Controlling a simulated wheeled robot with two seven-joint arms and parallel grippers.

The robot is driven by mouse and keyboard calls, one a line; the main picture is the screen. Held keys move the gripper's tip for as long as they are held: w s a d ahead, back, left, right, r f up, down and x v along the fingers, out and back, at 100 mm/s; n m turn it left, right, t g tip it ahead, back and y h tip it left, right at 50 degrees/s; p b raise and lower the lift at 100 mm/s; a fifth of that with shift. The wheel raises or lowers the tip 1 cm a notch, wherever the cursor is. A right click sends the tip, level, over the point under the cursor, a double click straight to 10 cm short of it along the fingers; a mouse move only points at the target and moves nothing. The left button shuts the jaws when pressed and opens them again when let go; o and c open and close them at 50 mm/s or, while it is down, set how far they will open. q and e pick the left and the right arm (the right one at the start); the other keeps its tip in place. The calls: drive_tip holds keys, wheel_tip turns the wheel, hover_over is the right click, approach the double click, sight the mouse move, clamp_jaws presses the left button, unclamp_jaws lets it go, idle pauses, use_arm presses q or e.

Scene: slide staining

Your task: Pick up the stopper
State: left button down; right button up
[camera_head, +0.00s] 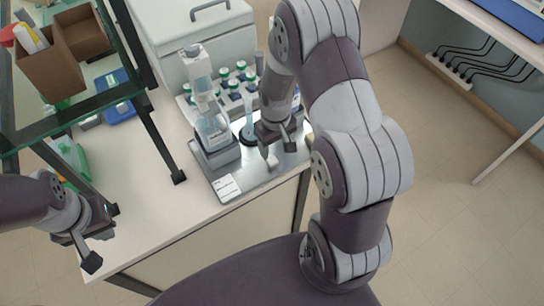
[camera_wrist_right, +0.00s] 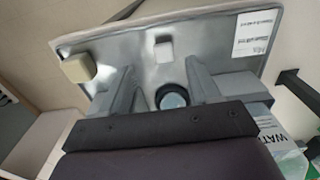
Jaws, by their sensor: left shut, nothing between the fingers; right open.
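A small whitish piece (camera_head: 270,158), which may be the stopper, shows just below my right gripper (camera_head: 272,136) in the head view. A small pale block (camera_wrist_right: 163,52) on the tray shows in the right wrist view, beyond the fingertips. I cannot tell for sure which piece is the stopper. My right gripper also shows in the right wrist view (camera_wrist_right: 160,88); its fingers are apart over the metal tray (camera_wrist_right: 205,50). A dark ring with a pale blue centre (camera_wrist_right: 172,97) shows between them. My left gripper (camera_head: 88,250) is shut and empty at the lower left, away from the tray.
A beige block (camera_wrist_right: 78,68) sits near a tray corner. A device with a clear bottle (camera_head: 212,130) stands on the tray's left. Behind are green-capped bottles (camera_head: 240,72) and a white box (camera_head: 200,40). A dark-framed shelf (camera_head: 90,105) stands left. The front-left table (camera_head: 150,215) is clear.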

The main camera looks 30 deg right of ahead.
sight(272, 160)
drive_tip(key=f, duration=0.1)
drive_tip(key=w+f+p, duration=0.1)
drive_tip(key=a+f, duration=0.1)
drive_tip(key=f, duration=0.1)
drive_tip(key=shift+w+a+f, duration=0.1)
drive_tip(key=shift+w, duration=0.05)
drive_tip(key=shift+d+f+p, duration=0.15)
drive_tip(key=shift+f+p, duration=0.05)
drive_tip(key=shift+f, duration=0.45)
drive_tip(key=shift+d+f+p, duration=0.15)
drive_tip(key=shift+f, duration=0.45)
drive_tip(key=shift+s+d, duration=0.1)
drive_tip(key=shift+s, duration=0.2)
drive_tip(key=shift+c, duration=0.6)
drive_tip(key=shift+w, duration=0.15)
drive_tip(key=c, duration=0.6)
drive_tip(key=shift+f, duration=0.1)
drive_tip(key=c, duration=0.4)
use_arm(q)
drive_tip(key=shift+w+a+r, duration=0.1)
drive_tip(key=shift+w+r, duration=0.55)
drive_tip(key=shift+w, duration=0.1)
